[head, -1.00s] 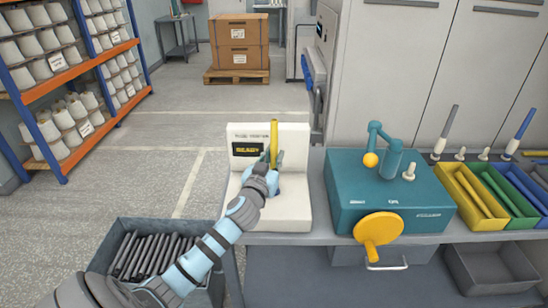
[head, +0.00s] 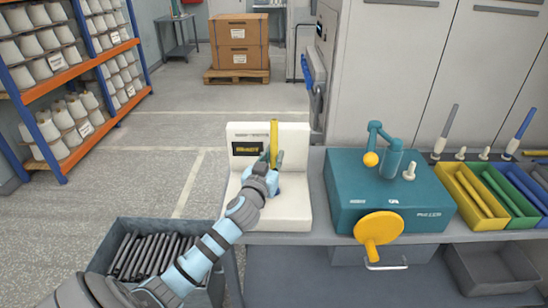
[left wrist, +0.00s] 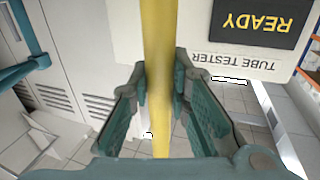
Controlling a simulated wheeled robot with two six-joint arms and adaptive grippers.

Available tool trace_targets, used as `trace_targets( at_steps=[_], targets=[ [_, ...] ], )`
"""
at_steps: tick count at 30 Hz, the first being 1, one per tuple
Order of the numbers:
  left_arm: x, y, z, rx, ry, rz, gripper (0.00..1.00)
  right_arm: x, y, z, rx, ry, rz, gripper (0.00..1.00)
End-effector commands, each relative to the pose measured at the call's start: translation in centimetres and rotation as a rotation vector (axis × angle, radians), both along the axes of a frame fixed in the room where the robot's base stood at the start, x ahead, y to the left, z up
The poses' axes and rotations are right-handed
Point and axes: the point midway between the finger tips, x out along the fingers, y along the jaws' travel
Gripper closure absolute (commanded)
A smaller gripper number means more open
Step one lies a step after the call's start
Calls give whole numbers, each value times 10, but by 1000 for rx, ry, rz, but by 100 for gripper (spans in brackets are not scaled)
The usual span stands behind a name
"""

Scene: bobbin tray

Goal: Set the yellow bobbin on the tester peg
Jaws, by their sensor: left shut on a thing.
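The yellow bobbin (head: 274,140) stands about upright above the white tube tester (head: 293,208). My left gripper (head: 273,164) is shut on the bobbin, in front of the tester's back panel. In the left wrist view the bobbin (left wrist: 157,45) runs vertically between the teal fingers of my gripper (left wrist: 160,88). The tester's dark display (left wrist: 258,22) reads READY there. The tester peg is hidden behind my gripper and wrist, so I cannot tell whether the bobbin's lower end touches it. My right gripper is not in view.
A teal machine (head: 385,190) with a yellow handwheel (head: 379,228) stands right of the tester. Yellow, green and blue bins stand farther right, with upright bobbins behind them. A grey crate (head: 140,226) of dark bobbins is at lower left. A shelf (head: 75,75) of cones stands at far left.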

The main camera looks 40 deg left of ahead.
Motion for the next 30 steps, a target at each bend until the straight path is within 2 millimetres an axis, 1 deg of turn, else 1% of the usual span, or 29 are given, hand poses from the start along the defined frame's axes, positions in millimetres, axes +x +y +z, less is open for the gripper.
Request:
trace_targets(
  at_steps=[13, 14, 15, 25, 30],
  targets=[
    [0, 0, -10, 0, 0, 0, 100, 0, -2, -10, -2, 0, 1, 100],
    [0, 0, -10, 0, 0, 0, 81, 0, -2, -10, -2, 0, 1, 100],
    [0, 0, -10, 0, 0, 0, 75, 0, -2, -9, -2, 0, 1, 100],
    [-1, -1, -9, 0, 0, 0, 74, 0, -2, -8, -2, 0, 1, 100],
    [-16, -6, -10, 2, 2, -1, 74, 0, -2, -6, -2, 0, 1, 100]
  ],
)
